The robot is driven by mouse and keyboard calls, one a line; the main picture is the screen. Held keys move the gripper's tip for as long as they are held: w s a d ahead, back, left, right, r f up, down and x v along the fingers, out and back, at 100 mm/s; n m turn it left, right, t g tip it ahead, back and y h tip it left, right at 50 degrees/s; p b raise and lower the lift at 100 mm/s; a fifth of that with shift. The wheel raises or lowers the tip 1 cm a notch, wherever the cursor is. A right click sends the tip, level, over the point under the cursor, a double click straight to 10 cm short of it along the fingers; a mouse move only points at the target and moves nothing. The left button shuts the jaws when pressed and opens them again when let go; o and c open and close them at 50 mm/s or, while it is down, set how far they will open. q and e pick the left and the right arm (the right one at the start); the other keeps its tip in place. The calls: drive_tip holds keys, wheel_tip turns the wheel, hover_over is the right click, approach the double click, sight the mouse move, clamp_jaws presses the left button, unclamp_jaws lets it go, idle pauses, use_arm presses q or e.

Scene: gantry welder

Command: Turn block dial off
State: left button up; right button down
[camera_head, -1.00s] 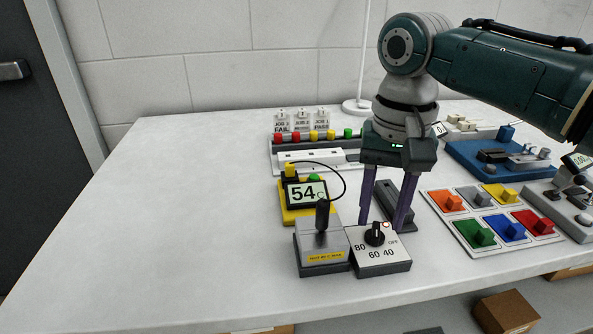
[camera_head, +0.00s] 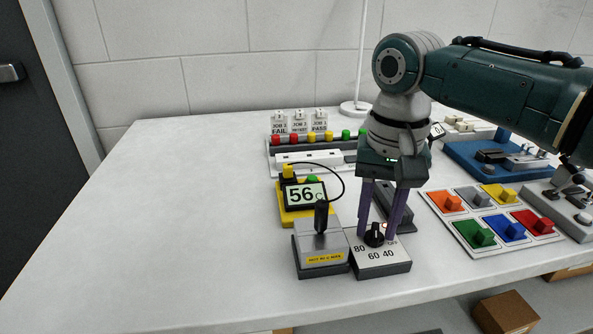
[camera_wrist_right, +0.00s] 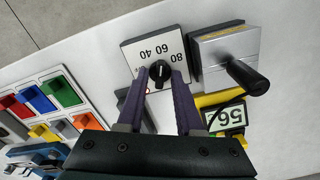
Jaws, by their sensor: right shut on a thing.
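The block dial is a black knob (camera_head: 374,236) on a white-topped box (camera_head: 383,262) marked 80, 60, 40 and OFF. It also shows in the right wrist view (camera_wrist_right: 159,72). My right gripper (camera_head: 376,236) points down from above, its purple fingers on either side of the knob and shut on it. The yellow meter (camera_head: 304,196) beside it reads 56 C. The metal block (camera_head: 322,248) with a black upright handle stands left of the dial box. The left gripper is not in view.
A panel of coloured switches (camera_head: 492,220) lies to the right. Behind are a white power strip (camera_head: 310,160), a row of coloured buttons (camera_head: 312,138) and a blue fixture (camera_head: 490,160). The left of the table (camera_head: 170,220) is clear.

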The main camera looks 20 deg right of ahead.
drive_tip(key=shift+r+n+p, duration=0.15)
drive_tip(key=shift+n+p, duration=0.5)
drive_tip(key=shift+n, duration=0.05)
drive_tip(key=shift+n+p, duration=0.75)
drive_tip(key=shift+n, duration=0.45)
drive_tip(key=n+p, duration=0.1)
drive_tip(key=n, duration=0.3)
drive_tip(key=n+p, duration=0.1)
drive_tip(key=n, duration=0.4)
drive_tip(key=shift+f, duration=0.2)
drive_tip(key=n, duration=0.5)
drive_tip(key=shift+f, duration=0.1)
